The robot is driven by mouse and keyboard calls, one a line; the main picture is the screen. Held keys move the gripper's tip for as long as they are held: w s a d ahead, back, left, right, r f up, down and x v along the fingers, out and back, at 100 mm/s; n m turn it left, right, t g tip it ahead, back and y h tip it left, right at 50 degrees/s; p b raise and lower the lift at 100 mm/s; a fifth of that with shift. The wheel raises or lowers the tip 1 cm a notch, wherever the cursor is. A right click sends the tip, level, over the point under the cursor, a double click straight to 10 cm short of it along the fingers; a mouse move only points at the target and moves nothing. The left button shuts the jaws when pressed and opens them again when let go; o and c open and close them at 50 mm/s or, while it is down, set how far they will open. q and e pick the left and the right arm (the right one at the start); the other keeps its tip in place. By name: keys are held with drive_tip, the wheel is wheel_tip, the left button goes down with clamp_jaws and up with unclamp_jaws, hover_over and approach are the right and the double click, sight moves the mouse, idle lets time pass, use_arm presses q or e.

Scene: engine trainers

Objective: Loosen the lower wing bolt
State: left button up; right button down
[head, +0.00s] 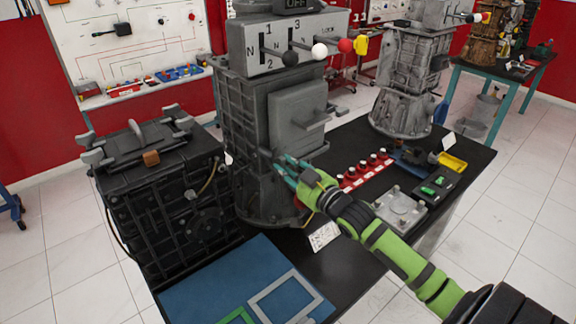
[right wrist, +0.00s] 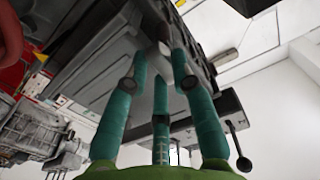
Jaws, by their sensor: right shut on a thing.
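My right gripper (head: 280,165) reaches in from the right to the front of the grey gearbox trainer (head: 240,150), just below its raised square cover (head: 297,112). Its teal fingers are shut on a small grey piece low on that front, which seems to be the lower wing bolt. The fingers hide most of the bolt in the head view. My left gripper is out of view.
A black ribbed case (head: 165,205) with grey clamps stands left of the trainer. Red knobs (head: 365,168), a black box with green buttons (head: 434,186) and a small grey plate (head: 400,208) lie right. A blue mat (head: 215,280) lies in front.

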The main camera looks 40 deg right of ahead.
drive_tip(key=shift+f+n, duration=0.1)
drive_tip(key=shift+n, duration=0.5)
drive_tip(key=c, duration=1)
unclamp_jaws()
drive_tip(key=shift+c, duration=0.2)
drive_tip(key=s, duration=1.2)
drive_tip(key=shift+d, duration=0.45)
